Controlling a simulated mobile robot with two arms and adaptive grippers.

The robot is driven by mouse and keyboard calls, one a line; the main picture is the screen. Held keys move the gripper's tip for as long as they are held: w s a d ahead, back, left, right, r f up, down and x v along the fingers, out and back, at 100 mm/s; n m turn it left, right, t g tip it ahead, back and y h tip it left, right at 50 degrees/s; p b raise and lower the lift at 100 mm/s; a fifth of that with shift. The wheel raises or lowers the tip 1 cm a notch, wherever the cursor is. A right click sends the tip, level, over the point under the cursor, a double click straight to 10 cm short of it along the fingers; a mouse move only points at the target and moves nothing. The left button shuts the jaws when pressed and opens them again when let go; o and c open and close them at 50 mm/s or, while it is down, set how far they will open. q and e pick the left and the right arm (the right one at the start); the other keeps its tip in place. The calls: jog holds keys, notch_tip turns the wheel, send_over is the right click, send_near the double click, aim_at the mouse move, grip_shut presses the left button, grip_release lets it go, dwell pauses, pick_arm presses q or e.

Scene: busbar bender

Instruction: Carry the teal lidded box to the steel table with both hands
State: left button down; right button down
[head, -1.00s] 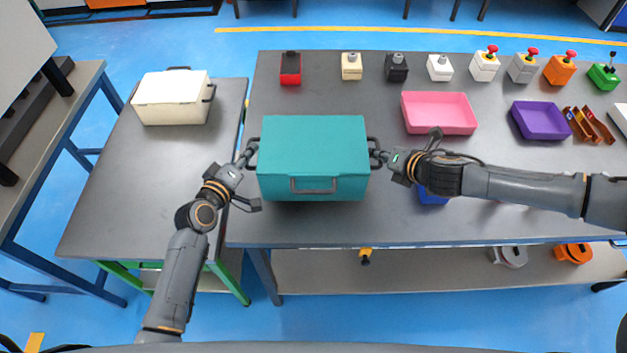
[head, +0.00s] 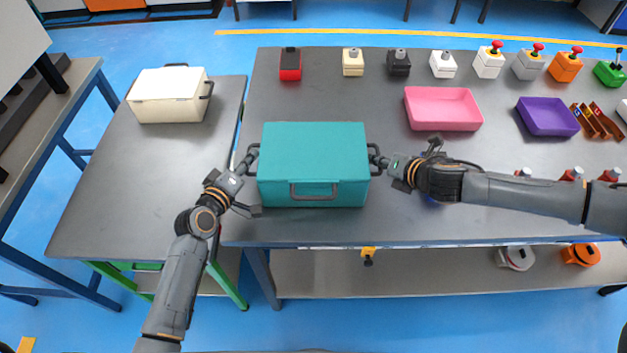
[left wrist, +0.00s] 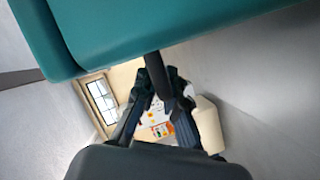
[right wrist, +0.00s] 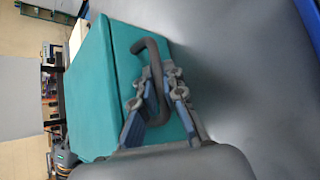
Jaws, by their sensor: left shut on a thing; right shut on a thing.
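The teal lidded box (head: 313,160) is level with its lid shut, in front of me over the grey-topped large table (head: 300,228). I cannot tell whether its base touches the top. My left gripper (head: 248,163) is shut on the handle at the box's left end; the handle shows as a dark bar in the left wrist view (left wrist: 155,75). My right gripper (head: 380,163) is shut on the right end handle, clear in the right wrist view (right wrist: 152,48). The front handle (head: 314,190) is free. The box's underside is hidden in the head view.
A cream lidded box (head: 168,97) stands on the smaller grey table (head: 115,190) at left. On the large table are a pink tray (head: 442,108), a purple tray (head: 547,116), and a back row of small boxes, several with buttons. The table's front-left area is bare.

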pick_arm(q)
jog(key=c, duration=1.4)
grip_release()
jog(key=shift+a, duration=0.1)
pick_arm(e)
jog(key=c, duration=1.4)
grip_release()
jog(key=shift+d+f, duration=0.1)
jog(key=shift+d, duration=0.1)
jog(key=shift+c, duration=0.2)
jog(key=shift+a, duration=0.1)
pick_arm(q)
jog(key=shift+s, duration=0.2)
jog(key=shift+s, duration=0.25)
jog(key=v, duration=0.7)
jog(key=shift+a, duration=0.1)
pick_arm(e)
jog(key=shift+s, duration=0.15)
jog(key=v, duration=1.2)
jog(key=shift+a, duration=0.1)
